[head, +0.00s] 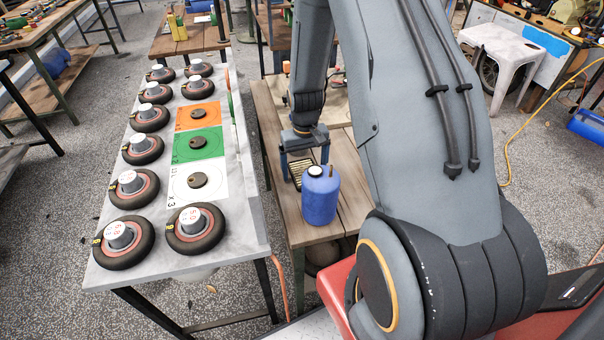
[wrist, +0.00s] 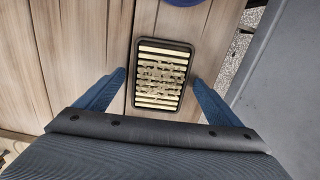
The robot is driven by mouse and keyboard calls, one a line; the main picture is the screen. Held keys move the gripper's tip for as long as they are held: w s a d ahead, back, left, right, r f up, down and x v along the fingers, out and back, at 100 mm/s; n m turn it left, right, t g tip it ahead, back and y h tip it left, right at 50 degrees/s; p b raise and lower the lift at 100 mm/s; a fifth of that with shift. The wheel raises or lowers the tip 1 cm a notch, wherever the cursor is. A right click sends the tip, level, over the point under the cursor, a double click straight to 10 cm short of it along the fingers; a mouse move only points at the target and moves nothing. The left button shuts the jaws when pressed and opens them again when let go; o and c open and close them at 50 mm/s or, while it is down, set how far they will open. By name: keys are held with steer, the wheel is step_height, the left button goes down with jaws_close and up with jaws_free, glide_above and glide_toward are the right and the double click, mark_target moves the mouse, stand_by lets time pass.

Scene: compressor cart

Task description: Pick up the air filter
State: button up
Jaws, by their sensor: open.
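The air filter (wrist: 160,78) is a rectangular block with a dark frame and cream pleats, dirty in the middle. It lies on the wooden bench top (wrist: 70,60), and part of it shows in the head view (head: 297,174). My gripper (head: 305,163) is open above the bench, pointing down. In the wrist view its blue fingers (wrist: 158,77) stand one on each side of the filter's lower half, with a gap on both sides. Their exact height over the bench is hard to tell. My gripper and arm hide part of the filter in the head view.
A blue tank (head: 320,197) stands on the bench just in front of the filter; its edge shows in the wrist view (wrist: 184,2). A grey table (head: 240,232) with several wheels and coloured squares is at left. Bare planks lie left of the filter in the wrist view.

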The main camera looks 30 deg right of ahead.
steer(key=c, duration=1.3)
steer(key=shift+r, duration=0.15)
